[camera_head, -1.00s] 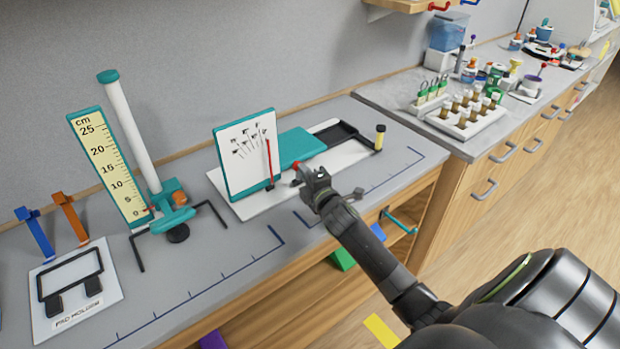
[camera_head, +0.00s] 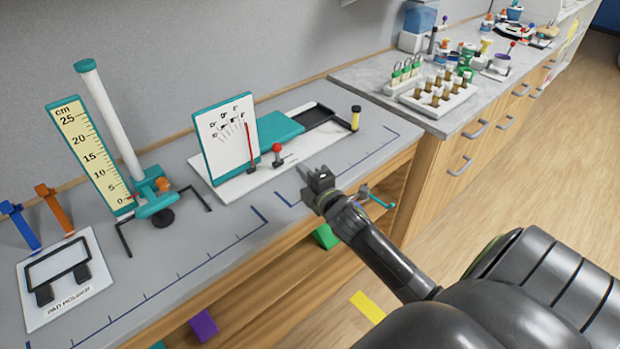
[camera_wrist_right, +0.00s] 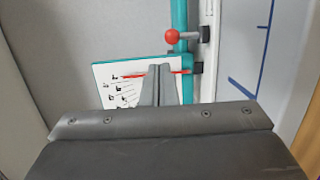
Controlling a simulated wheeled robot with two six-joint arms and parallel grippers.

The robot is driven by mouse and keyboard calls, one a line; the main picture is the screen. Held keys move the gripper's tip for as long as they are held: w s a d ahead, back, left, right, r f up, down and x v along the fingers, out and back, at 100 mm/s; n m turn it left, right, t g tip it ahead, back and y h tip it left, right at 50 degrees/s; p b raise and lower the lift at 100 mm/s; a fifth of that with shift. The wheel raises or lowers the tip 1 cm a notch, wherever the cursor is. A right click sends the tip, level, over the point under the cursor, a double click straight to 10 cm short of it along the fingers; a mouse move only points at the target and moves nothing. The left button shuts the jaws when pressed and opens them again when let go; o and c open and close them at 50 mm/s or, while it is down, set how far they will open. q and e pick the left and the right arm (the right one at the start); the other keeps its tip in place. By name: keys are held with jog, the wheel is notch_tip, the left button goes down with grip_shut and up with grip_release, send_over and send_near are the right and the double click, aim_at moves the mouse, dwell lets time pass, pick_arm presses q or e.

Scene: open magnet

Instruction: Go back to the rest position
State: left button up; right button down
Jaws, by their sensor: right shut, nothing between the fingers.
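My right gripper (camera_head: 312,178) is shut and empty. In the head view it is over the front edge of the grey bench (camera_head: 235,222), to the right of and nearer than a small lever with a red knob (camera_head: 277,147). It is apart from the lever. In the right wrist view the shut fingers (camera_wrist_right: 160,82) point toward a white dial board (camera_wrist_right: 118,78) with a red needle, and the red knob (camera_wrist_right: 172,37) shows beyond them. My left gripper is not in view.
The dial board (camera_head: 222,150) stands on a white base with a teal block (camera_head: 280,130). A cm scale (camera_head: 92,150) with a white column stands left. A white rack of vials (camera_head: 437,98) is on the right counter. Open floor (camera_head: 475,215) lies right of the bench.

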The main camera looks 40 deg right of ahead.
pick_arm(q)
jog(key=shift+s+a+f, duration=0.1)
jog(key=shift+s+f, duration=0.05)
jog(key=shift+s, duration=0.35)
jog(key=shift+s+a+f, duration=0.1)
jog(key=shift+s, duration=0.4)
pick_arm(e)
jog(key=shift+s+a+r, duration=0.1)
jog(key=shift+s+r, duration=0.05)
jog(key=shift+s, duration=0.55)
jog(key=shift+s+a+r, duration=0.1)
jog(key=shift+s, duration=0.55)
